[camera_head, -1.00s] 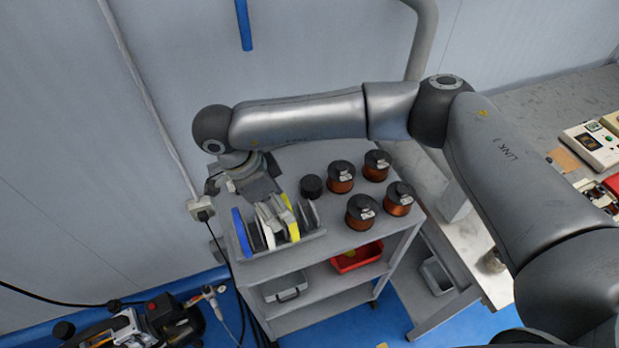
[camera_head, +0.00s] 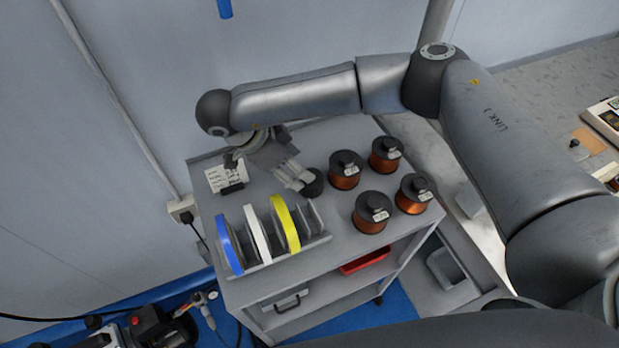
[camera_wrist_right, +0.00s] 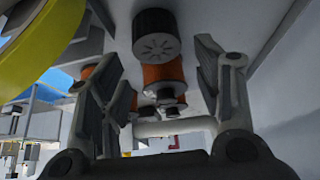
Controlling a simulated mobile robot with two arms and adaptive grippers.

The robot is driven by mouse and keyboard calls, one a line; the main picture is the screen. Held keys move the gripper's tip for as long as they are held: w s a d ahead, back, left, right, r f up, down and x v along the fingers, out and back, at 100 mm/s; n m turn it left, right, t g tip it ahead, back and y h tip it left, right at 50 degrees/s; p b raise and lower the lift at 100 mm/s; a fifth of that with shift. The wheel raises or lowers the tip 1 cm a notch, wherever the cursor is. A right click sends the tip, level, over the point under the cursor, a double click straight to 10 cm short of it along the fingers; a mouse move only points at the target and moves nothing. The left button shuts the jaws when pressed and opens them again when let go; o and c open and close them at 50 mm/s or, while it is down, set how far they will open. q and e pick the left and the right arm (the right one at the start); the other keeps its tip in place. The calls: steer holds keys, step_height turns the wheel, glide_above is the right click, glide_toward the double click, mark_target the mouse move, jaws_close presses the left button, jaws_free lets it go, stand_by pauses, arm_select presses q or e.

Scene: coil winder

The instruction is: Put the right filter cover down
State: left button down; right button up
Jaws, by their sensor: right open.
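A short black ribbed cylinder, which looks like the filter cover (camera_head: 314,183), stands on the grey cart top beside the copper spools. In the right wrist view the black cylinder (camera_wrist_right: 157,37) shows a slotted end face, ahead of and between the fingers. My right gripper (camera_head: 303,181) is open and empty, low over the cart, its fingertips at the cylinder's left side. The fingers hide part of the cylinder; I cannot tell if they touch it. My left gripper is not in view.
Several copper spools (camera_head: 372,212) stand just right of the cylinder. A rack (camera_head: 318,232) holding a blue, a white and a yellow disc (camera_head: 285,224) is in front. A small labelled card (camera_head: 226,177) stands left. Lower shelves hold a red bin (camera_head: 365,260).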

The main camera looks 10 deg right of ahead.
mark_target(311, 183)
steer(key=x, duration=0.2)
steer(key=shift+s+d+f+p, duration=0.15)
steer(key=shift+d+f+p, duration=0.1)
steer(key=shift+p, duration=0.05)
steer(key=shift+d+f, duration=0.15)
steer(key=shift+f, duration=0.1)
steer(key=p+x, duration=0.1)
steer(key=x, duration=0.1)
steer(key=p+x, duration=0.1)
steer(key=x, duration=0.1)
steer(key=shift+d+f+p, duration=0.15)
steer(key=shift+f+p, duration=0.15)
steer(key=c, duration=0.5)
